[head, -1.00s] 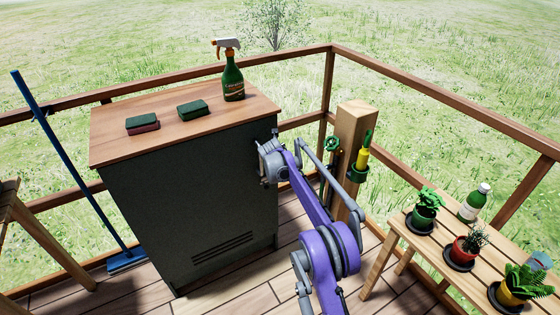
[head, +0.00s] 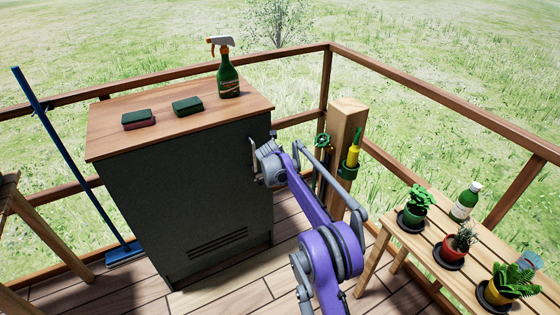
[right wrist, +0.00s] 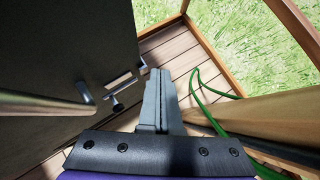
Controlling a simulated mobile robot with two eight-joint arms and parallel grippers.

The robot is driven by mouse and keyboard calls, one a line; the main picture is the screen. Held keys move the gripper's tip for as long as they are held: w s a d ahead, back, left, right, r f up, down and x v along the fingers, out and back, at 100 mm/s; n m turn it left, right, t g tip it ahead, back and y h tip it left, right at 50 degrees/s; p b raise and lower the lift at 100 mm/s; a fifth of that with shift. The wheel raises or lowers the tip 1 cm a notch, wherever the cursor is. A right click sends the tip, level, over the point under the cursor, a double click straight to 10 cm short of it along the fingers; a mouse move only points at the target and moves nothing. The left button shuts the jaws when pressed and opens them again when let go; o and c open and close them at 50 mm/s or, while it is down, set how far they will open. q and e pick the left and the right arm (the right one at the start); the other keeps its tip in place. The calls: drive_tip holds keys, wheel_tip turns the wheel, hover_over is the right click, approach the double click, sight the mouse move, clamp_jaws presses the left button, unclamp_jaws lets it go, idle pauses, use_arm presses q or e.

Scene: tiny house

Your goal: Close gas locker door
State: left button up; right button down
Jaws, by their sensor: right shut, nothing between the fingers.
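The gas locker (head: 180,205) is a dark grey cabinet with a wooden top. Its front door panel with vent slots (head: 218,241) looks nearly flush with the body; I cannot tell if it is fully closed. A metal handle (head: 253,152) sits at the panel's right edge. My right gripper (head: 272,140) is beside that edge, shut and empty. In the right wrist view, the fingers (right wrist: 157,75) point past the dark panel, just right of the handle (right wrist: 85,92) and a small latch knob (right wrist: 118,103). Contact is not clear. My left gripper is not in view.
A wooden post (head: 345,150) with a green hose stands right of the locker. A slatted bench (head: 415,243) with potted plants and a bottle is at right. A blue broom (head: 75,170) leans at left. Sponges and a spray bottle (head: 229,80) stand on the locker.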

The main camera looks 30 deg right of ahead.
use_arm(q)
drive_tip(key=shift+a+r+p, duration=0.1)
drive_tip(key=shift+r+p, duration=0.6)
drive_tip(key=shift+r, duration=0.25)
use_arm(e)
drive_tip(key=s+r, duration=0.7)
drive_tip(key=s+a+r+m+g+y, duration=0.1)
drive_tip(key=s+a+r+m, duration=0.1)
drive_tip(key=s+a+m, duration=0.7)
drive_tip(key=s+a+r+m+y, duration=0.2)
drive_tip(key=s+a+m, duration=0.4)
drive_tip(key=s, duration=0.6)
drive_tip(key=s+a+f+m+y, duration=0.1)
drive_tip(key=s+a+f+m, duration=0.2)
drive_tip(key=s, duration=0.5)
drive_tip(key=s+a+f+m+g+y, duration=0.1)
drive_tip(key=s+a+f+m, duration=0.15)
drive_tip(key=s+m, duration=0.45)
drive_tip(key=s+a+f+m, duration=0.2)
drive_tip(key=s+a+m, duration=0.1)
drive_tip(key=s, duration=0.6)
use_arm(q)
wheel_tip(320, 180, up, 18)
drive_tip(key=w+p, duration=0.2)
drive_tip(key=p, duration=1.4)
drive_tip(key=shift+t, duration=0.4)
use_arm(e)
wheel_tip(320, 180, up, 18)
drive_tip(key=w, duration=0.2)
drive_tip(key=shift+m, duration=0.3)
